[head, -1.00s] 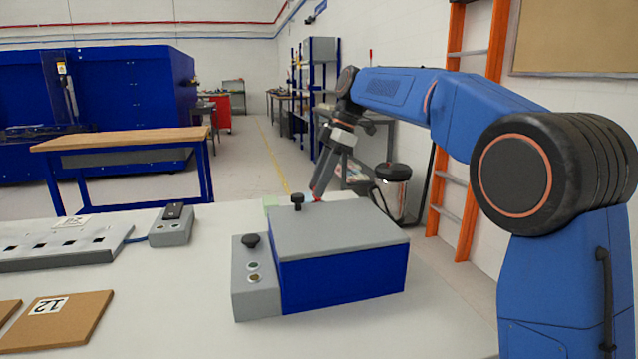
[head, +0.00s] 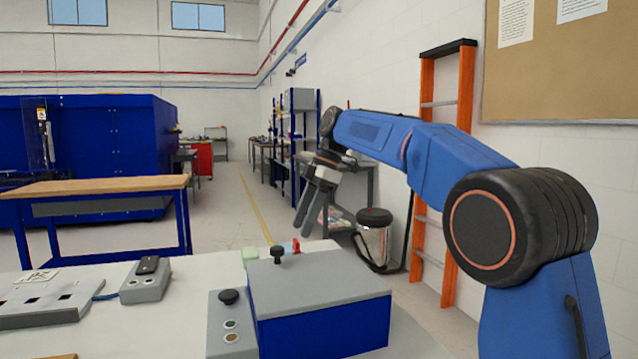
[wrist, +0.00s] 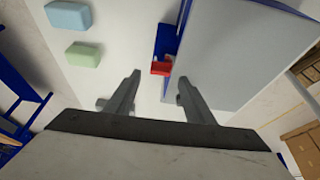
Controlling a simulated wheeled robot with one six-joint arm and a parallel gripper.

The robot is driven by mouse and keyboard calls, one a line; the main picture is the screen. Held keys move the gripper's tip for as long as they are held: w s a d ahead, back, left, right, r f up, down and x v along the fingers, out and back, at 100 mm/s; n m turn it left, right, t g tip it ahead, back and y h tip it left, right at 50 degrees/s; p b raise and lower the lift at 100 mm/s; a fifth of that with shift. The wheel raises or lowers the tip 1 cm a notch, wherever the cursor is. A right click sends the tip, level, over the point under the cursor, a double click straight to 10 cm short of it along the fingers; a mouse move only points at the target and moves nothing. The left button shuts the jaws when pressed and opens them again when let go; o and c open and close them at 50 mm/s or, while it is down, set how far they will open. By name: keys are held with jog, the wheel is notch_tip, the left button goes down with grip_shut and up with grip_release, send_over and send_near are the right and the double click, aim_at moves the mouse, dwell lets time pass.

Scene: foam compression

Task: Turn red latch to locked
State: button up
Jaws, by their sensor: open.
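The red latch (head: 296,246) shows at the far side of the blue box with the grey lid (head: 320,322). In the wrist view the latch (wrist: 160,68) is a small red piece beside the lid's edge, next to a blue part (wrist: 166,40). My gripper (head: 305,232) is over the far side of the box, its fingers pointing down near the latch. In the wrist view my gripper (wrist: 159,80) is open and empty, with the latch in line with the gap between its fingertips. I cannot tell the height between them.
A grey control box (head: 232,325) with a black button adjoins the box at left. Light blue (wrist: 68,16) and green (wrist: 83,54) blocks lie on the white table beside the latch. A small switch box (head: 146,283) stands further left.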

jog(key=v, duration=1.3)
jog(key=shift+r, duration=0.35)
